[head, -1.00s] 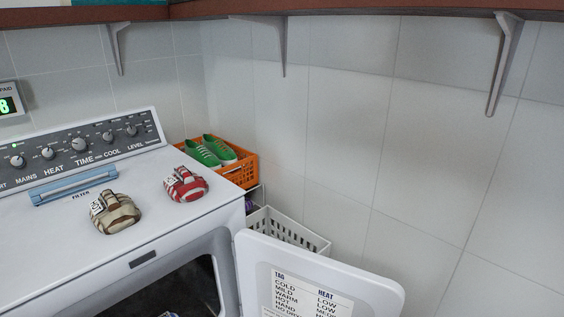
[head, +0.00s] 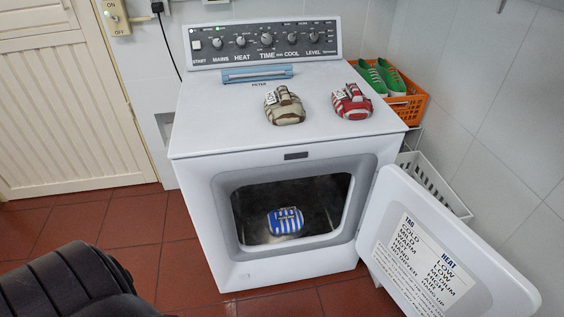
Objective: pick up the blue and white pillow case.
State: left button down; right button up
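A blue and white striped bundle (head: 285,221), the pillow case, lies on the floor of the drum inside the white dryer (head: 195,130). The dryer's door (head: 440,250) stands open to the right, with a printed label on its inner face. The whole bundle shows through the opening, and nothing is touching it but the drum. Neither of my grippers is in view.
A beige and brown bundle (head: 284,105) and a red and white one (head: 351,102) sit on the dryer top. An orange crate (head: 408,107) with green shoes (head: 382,77) and a white basket (head: 438,183) stand behind the door. Red tiled floor (head: 150,250) lies left of the dryer.

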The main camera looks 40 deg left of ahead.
aim_at(287, 220)
jog(key=u, duration=1.05)
